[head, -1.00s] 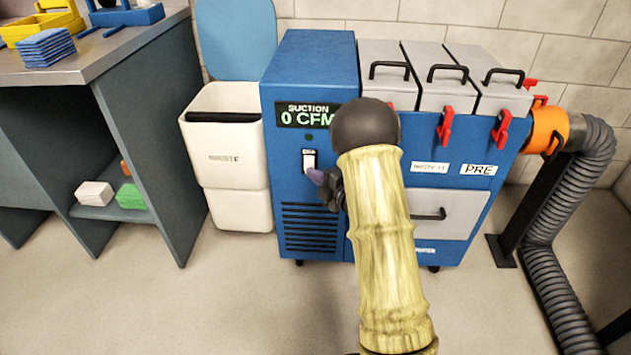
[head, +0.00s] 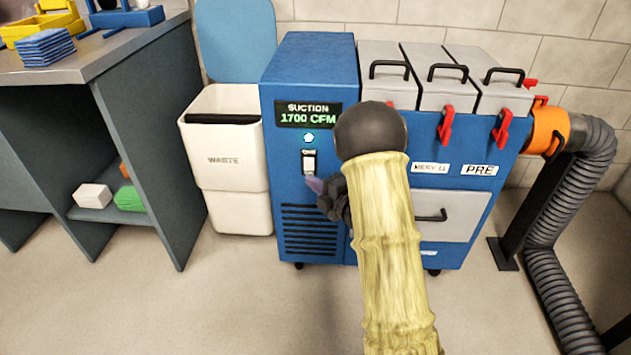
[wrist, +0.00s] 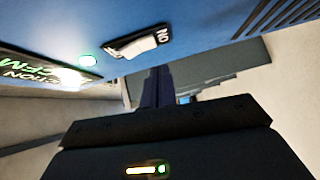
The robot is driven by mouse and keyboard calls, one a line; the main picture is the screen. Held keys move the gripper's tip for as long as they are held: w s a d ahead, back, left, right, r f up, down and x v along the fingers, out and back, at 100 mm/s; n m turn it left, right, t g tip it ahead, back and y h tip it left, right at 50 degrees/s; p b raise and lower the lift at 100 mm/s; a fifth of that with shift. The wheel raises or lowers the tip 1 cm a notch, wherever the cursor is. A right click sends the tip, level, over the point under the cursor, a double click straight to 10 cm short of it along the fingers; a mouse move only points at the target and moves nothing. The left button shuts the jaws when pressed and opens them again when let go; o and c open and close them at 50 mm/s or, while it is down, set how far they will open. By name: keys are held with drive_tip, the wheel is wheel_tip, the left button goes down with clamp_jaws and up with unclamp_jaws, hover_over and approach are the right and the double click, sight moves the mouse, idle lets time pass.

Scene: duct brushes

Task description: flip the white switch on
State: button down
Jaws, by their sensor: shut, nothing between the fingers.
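The white switch (head: 309,163) is a rocker in a dark frame on the front of the blue suction machine (head: 309,75). Above it a small lamp (head: 308,138) glows, and the display (head: 308,114) reads SUCTION 1700 CFM. My gripper (head: 314,184) is shut and empty, its tips just below the switch; I cannot tell if they touch it. In the wrist view the switch (wrist: 138,45) shows tilted with an ON label at one end, and the lit lamp (wrist: 88,60) is beside it. My gripper's fingers (wrist: 157,88) point toward the panel there.
A white waste bin (head: 225,160) stands left of the machine, near a grey workbench (head: 130,60). Red latches (head: 446,126) and grey lids with black handles are at the machine's right. A ribbed hose (head: 565,250) runs down the right side. The floor in front is clear.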

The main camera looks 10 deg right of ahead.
drive_tip(key=f+p+v, duration=0.2)
drive_tip(key=v, duration=0.8)
drive_tip(key=shift+s+p, duration=0.35)
drive_tip(key=shift+s, duration=0.2)
drive_tip(key=shift+a+r, duration=0.1)
wheel_tip(320, 180, up, 6)
drive_tip(key=d+m+g+h+p, duration=0.1)
drive_tip(key=m+g+h+p, duration=0.5)
drive_tip(key=m, duration=0.5)
drive_tip(key=s+a+r+m+g+h+p, duration=0.1)
drive_tip(key=s+a+r+m+g+p, duration=0.1)
drive_tip(key=s+r+m, duration=0.3)
drive_tip(key=s+a+r+m+g+p, duration=0.1)
drive_tip(key=s+a+m+g+p, duration=0.15)
drive_tip(key=s, duration=0.45)
drive_tip(key=s+a+r+m+g+h+p, duration=0.1)
drive_tip(key=s+r+m+g, duration=0.15)
drive_tip(key=s+m, duration=0.3)
wheel_tip(320, 180, up, 37)
drive_tip(key=n+p, duration=0.1)
drive_tip(key=p, duration=3.6)
